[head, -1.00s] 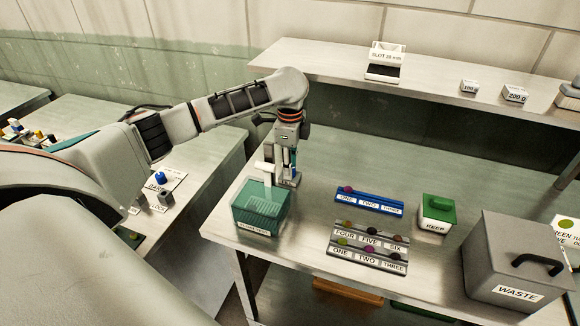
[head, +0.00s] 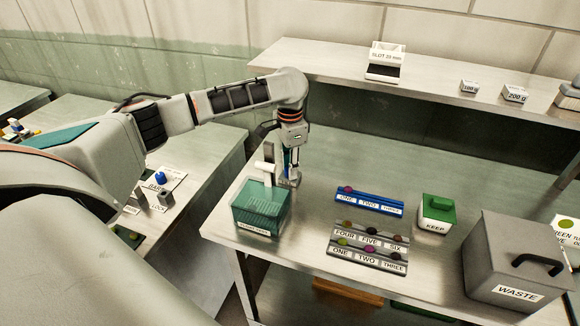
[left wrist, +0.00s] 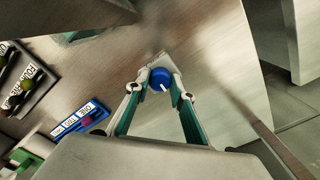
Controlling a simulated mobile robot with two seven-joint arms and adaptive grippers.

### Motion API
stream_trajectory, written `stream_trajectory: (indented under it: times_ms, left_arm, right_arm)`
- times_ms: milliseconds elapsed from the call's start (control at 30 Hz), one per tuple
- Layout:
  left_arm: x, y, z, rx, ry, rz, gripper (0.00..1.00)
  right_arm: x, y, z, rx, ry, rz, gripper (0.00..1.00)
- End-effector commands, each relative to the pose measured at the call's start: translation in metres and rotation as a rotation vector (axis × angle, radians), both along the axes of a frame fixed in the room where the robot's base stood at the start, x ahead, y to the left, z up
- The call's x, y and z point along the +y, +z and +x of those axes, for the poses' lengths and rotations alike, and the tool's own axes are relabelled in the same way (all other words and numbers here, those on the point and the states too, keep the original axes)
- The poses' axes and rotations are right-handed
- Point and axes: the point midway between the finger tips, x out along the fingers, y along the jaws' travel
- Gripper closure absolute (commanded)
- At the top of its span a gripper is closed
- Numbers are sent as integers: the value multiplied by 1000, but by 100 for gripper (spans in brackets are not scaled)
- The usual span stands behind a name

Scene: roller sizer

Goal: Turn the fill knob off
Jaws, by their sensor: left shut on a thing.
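The blue fill knob (left wrist: 161,78) with a white pointer line sits on a small pale plate in the left wrist view. The white line points down and to the right there. My left gripper (left wrist: 160,91) has its two fingertips on either side of the knob and is shut on it. In the head view, my left gripper (head: 291,180) points down at the table behind the green clear bin, and it hides the knob. My right gripper is not in view.
The green clear bin (head: 251,221) stands close in front of my left gripper. A blue rack (head: 352,203), grey racks (head: 350,251), a green-lidded KEEP box (head: 434,225) and a grey WASTE box (head: 480,262) stand to the right. Bare table lies between.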

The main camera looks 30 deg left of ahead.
Motion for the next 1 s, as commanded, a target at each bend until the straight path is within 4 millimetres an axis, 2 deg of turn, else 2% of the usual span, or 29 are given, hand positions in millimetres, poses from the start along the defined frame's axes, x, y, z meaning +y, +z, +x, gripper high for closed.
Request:
stream_trajectory:
  times_ms: [633,667,700,733,1000]
  left_arm:
    - [0,0,0,-1,60,-1,98]
    - [0,0,0,-1,60,-1,75]
    - [0,0,0,-1,60,-1,64]
    - [0,0,0,-1,60,-1,60]
    - [0,0,0,0,59,0,60]
  right_arm:
    - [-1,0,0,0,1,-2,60]
    - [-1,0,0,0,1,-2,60]
    - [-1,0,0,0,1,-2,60]
    - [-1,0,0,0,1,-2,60]
    - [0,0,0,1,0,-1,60]
